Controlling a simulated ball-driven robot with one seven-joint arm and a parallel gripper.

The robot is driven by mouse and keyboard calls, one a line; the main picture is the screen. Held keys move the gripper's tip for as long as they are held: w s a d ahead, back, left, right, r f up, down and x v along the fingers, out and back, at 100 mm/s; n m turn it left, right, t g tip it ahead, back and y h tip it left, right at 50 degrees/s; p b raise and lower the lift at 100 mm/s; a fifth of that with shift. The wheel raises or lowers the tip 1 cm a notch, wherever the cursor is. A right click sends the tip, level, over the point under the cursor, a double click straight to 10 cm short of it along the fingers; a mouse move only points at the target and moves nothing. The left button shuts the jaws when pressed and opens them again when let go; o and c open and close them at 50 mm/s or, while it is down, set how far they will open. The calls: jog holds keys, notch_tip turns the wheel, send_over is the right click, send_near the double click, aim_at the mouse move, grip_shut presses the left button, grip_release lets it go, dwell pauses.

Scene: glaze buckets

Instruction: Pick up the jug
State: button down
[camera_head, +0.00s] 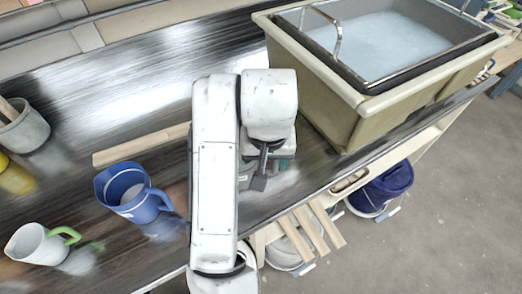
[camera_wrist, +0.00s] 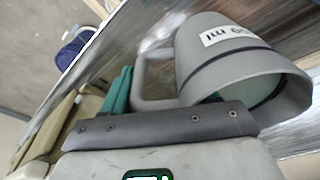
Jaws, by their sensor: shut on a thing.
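A grey jug (camera_wrist: 235,62) with a white volume label shows large in the wrist view, tilted in the picture, its wide mouth toward the lower right. Its loop handle (camera_wrist: 150,82) is on the left side, beside the teal finger pads of my gripper (camera_wrist: 124,92). My gripper is shut on the jug at the handle side; the exact contact is partly hidden by the dark gripper edge. In the head view my gripper (camera_head: 262,172) is over the dark bench near its front edge, and my arm hides most of the jug there.
A blue jug (camera_head: 128,192) and a white jug with a green handle (camera_head: 36,245) stand at left. A wooden strip (camera_head: 140,145) lies behind them. A large beige tub (camera_head: 330,105) stands right of my gripper. A blue bucket (camera_head: 385,188) sits below the bench (camera_head: 150,75).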

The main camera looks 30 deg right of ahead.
jog(key=shift+s+a+r, duration=0.1)
jog(key=shift+s+r, duration=0.25)
jog(key=shift+s, duration=0.35)
jog(key=shift+s+a+r, duration=0.1)
jog(key=shift+s+r, duration=0.2)
jog(key=shift+s, duration=0.45)
jog(key=shift+s+r, duration=0.35)
jog(key=shift+s, duration=0.35)
jog(key=shift+s, duration=0.1)
jog(key=shift+r, duration=0.1)
